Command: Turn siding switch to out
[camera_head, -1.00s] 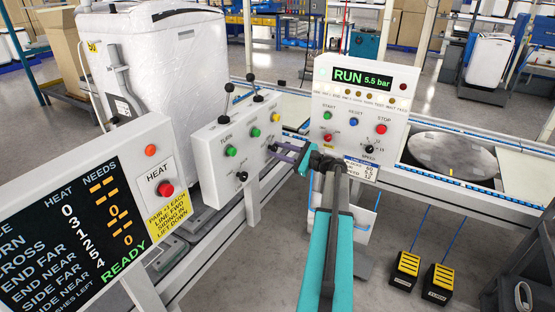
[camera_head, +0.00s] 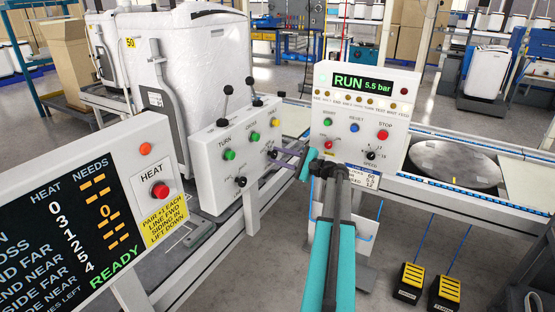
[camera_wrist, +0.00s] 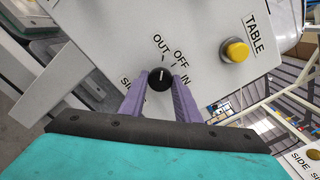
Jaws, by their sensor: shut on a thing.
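In the wrist view, a black siding knob (camera_wrist: 160,79) with a white pointer mark sits on a white sloped panel (camera_wrist: 125,50). Labels OUT, OFF and IN are around it. The mark points nearly straight up in the picture, roughly toward OUT. My gripper (camera_wrist: 160,84) has its two purple fingers shut on either side of the knob. In the head view, my gripper (camera_head: 276,155) reaches the right edge of the TURN panel (camera_head: 215,190) from the right. The knob is small and partly hidden by the fingers there.
A yellow TABLE button (camera_wrist: 236,50) is near the knob. The RUN panel (camera_head: 340,110) stands close on the right. A HEAT NEEDS board (camera_head: 60,240) reads READY at left. A wrapped white tub (camera_head: 200,70) stands behind.

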